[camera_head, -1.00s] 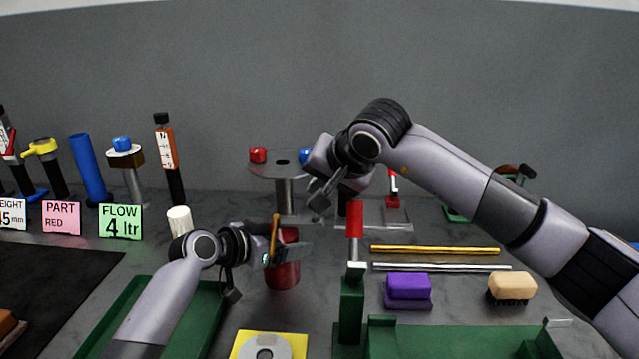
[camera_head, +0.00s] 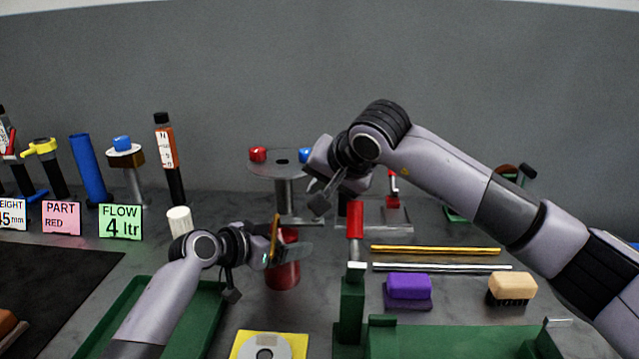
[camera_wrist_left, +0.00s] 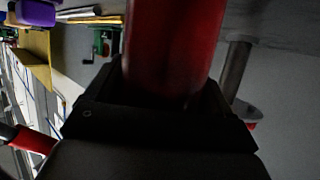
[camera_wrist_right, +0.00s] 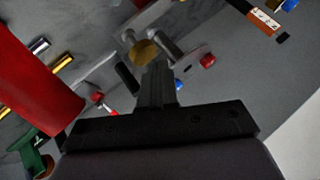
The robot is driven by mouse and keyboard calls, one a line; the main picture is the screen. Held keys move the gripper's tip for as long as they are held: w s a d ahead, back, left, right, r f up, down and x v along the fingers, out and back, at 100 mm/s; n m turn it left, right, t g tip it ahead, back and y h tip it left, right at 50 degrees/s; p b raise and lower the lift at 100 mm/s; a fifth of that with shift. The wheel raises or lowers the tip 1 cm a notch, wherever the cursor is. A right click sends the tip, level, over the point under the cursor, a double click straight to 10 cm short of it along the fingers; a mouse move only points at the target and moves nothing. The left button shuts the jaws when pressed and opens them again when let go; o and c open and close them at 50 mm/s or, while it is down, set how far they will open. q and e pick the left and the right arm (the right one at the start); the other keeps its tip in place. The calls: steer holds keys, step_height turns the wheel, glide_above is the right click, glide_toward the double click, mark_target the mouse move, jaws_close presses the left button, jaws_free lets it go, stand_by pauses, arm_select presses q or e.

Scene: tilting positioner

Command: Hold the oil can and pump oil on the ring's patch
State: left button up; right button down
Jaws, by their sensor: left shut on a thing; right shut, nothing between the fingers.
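The red oil can (camera_head: 283,273) stands right of my left gripper (camera_head: 275,256). The gripper is shut on it, and an orange-brown upright piece (camera_head: 274,236) shows in front of its upper part. In the left wrist view the red can body (camera_wrist_left: 175,45) rises between the fingers. The grey ring (camera_head: 285,349) lies on a yellow plate (camera_head: 243,343) at the bottom edge, partly cut off.
Gold (camera_head: 435,250) and silver rods, a purple block (camera_head: 408,287) and a brush (camera_head: 512,287) lie further right. A round stand with red and blue knobs (camera_head: 282,165) is behind. A white cylinder (camera_head: 179,220) stands left.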

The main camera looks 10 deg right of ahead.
steer(key=shift+f, duration=0.4)
steer(key=shift+s+f, duration=0.15)
steer(key=shift+f, duration=0.55)
steer(key=shift+s+f, duration=0.1)
steer(key=shift+f, duration=0.6)
stand_by(0.9)
steer(key=shift+a+r, duration=0.15)
steer(key=shift+r, duration=0.05)
stand_by(0.4)
steer(key=shift+r, duration=3.3)
steer(key=shift+w+r, duration=0.1)
